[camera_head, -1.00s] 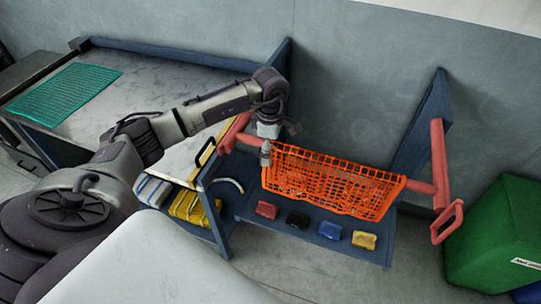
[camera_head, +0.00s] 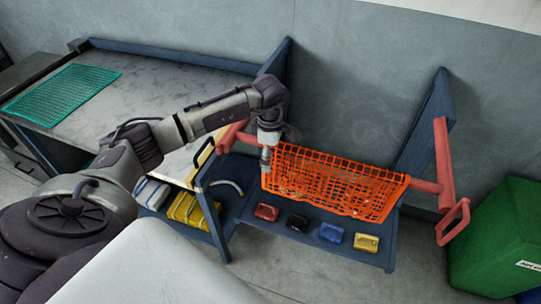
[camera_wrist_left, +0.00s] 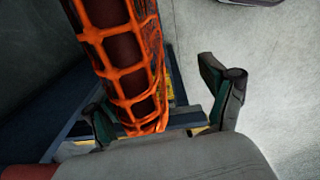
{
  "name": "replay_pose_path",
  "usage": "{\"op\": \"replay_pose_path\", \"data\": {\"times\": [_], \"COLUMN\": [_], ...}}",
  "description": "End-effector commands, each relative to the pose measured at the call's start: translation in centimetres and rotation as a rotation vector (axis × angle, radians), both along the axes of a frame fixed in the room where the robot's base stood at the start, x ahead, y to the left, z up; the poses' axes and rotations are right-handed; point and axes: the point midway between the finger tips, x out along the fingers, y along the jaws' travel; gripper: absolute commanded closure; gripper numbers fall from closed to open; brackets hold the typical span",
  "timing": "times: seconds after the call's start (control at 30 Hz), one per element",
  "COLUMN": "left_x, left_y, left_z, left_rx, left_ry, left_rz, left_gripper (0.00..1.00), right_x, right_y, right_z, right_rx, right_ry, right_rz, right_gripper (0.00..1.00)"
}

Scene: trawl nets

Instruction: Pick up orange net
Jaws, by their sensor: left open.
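The orange net (camera_head: 335,183) hangs draped over a red horizontal bar in the head view. In the left wrist view the orange net (camera_wrist_left: 122,65) runs over the dark bar, between the two fingers. My left gripper (camera_head: 265,160) is at the left end of the net, pointing down. In the left wrist view my left gripper (camera_wrist_left: 165,110) is open, with one finger on each side of the net. Whether the fingers touch it I cannot tell. My right gripper is not in view.
Red, black, blue and yellow blocks (camera_head: 332,232) sit on the blue shelf below the net. A green net (camera_head: 62,88) lies on the table at left. A red crank handle (camera_head: 453,222) and green bin (camera_head: 500,240) stand at right.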

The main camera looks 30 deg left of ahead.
Motion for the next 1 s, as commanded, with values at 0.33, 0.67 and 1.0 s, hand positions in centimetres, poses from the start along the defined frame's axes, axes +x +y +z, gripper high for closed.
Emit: {"op": "replay_pose_path", "data": {"times": [0.33, 0.67, 1.0], "left_x": [0.02, -0.01, -0.01], "left_y": [0.02, 0.0, -0.01], "left_z": [0.06, 0.05, 0.05], "left_rx": [0.0, 0.0, 0.0], "left_ry": [-0.001, 0.0, 0.0], "left_rz": [0.0, 0.0, 0.0], "left_gripper": [0.32, 0.59, 0.88], "right_x": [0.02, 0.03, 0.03], "right_y": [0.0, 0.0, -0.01], "right_z": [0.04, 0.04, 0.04], "right_rx": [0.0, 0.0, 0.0], "right_ry": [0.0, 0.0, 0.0], "right_rz": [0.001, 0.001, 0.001], "right_gripper": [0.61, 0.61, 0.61]}}
